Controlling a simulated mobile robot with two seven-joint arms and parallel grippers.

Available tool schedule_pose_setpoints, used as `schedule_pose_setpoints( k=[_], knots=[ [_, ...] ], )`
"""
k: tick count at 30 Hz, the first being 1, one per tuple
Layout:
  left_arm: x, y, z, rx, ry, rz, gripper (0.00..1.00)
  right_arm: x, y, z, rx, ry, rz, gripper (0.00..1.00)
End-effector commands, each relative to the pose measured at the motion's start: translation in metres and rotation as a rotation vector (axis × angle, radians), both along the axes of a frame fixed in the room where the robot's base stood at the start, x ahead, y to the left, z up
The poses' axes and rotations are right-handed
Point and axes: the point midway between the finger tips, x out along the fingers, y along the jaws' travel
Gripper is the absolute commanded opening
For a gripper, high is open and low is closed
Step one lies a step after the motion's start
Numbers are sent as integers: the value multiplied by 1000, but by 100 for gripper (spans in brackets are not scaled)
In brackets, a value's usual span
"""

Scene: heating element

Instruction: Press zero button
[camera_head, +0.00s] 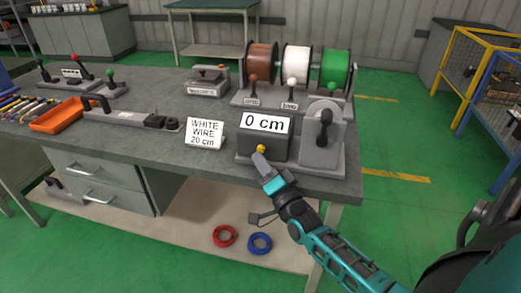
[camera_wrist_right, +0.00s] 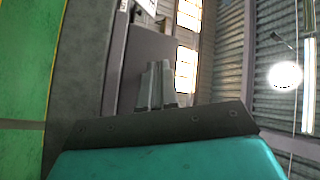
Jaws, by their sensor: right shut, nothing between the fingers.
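The grey measuring box (camera_head: 262,143) stands near the front edge of the workbench, and its display (camera_head: 265,124) reads "0 cm". A small yellow button (camera_head: 261,148) is on its front face. My right gripper (camera_head: 259,157) is shut and empty, with its fingertips at the button, touching it or very close; I cannot tell which. In the right wrist view the shut fingers (camera_wrist_right: 155,85) point toward the dark box face, and the button is hidden there. My left gripper is not in view.
A sign reading "WHITE WIRE 20 cm" (camera_head: 205,133) stands left of the box. A grey lever unit (camera_head: 323,140) stands close on the right. Brown, white and green wire spools (camera_head: 297,64) are behind. Red (camera_head: 224,236) and blue (camera_head: 260,243) wire coils lie below the bench.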

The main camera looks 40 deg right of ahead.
Motion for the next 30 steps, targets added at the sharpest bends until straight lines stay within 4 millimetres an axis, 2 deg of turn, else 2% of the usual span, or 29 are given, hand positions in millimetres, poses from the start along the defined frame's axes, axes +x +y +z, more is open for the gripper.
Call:
schedule_pose_setpoints(
  k=[18, 30],
  knots=[
    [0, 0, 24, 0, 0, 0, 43, -32, 38, 2, 2, -2, 1, 0],
    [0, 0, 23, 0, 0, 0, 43, -32, 39, 0, 1, -1, 2, 0]
  ],
)
